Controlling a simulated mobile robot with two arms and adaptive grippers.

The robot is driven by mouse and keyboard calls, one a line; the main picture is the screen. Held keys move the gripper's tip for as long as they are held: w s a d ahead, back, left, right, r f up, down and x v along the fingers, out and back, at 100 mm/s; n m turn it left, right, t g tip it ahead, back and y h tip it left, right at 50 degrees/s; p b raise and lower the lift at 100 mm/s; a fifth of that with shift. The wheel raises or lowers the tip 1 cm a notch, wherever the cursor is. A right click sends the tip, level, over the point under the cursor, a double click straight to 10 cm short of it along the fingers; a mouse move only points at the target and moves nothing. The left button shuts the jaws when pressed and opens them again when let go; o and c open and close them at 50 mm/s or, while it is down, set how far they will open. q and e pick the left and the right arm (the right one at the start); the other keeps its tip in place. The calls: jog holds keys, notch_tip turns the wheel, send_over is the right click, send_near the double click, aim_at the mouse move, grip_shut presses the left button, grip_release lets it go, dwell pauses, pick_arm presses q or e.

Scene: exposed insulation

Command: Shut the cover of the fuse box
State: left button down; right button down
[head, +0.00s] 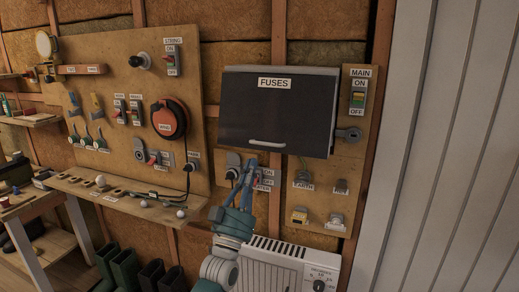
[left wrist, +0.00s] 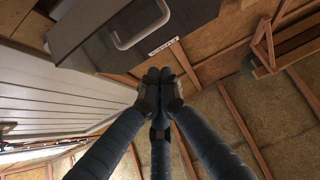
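The fuse box has a dark cover (head: 277,112) labelled FUSES, with a pale handle (head: 267,143) near its lower edge. The cover hangs in front of the box, and a light edge shows along its top and right side. I cannot tell whether it is fully shut. My left gripper (head: 259,165) is just below the handle in the head view, apart from it. In the left wrist view, its fingers (left wrist: 160,76) meet at the tips with nothing between them. The cover (left wrist: 95,38) and handle (left wrist: 143,28) show above them. My right gripper is not in view.
Switches and sockets sit on the board below the cover, around my left gripper. A MAIN switch (head: 358,98) is to the right. A white heater (head: 285,268) stands below. A red-and-black reel (head: 169,119) hangs to the left. A pale ribbed wall (head: 440,150) is at right.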

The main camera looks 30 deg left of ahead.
pick_arm(q)
jog(key=w+a+r+p, duration=0.1)
jog(key=w+r, duration=0.1)
jog(key=w, duration=0.4)
jog(key=shift+w+a, duration=0.35)
jog(key=shift+a, duration=0.05)
jog(key=shift+r, duration=0.1)
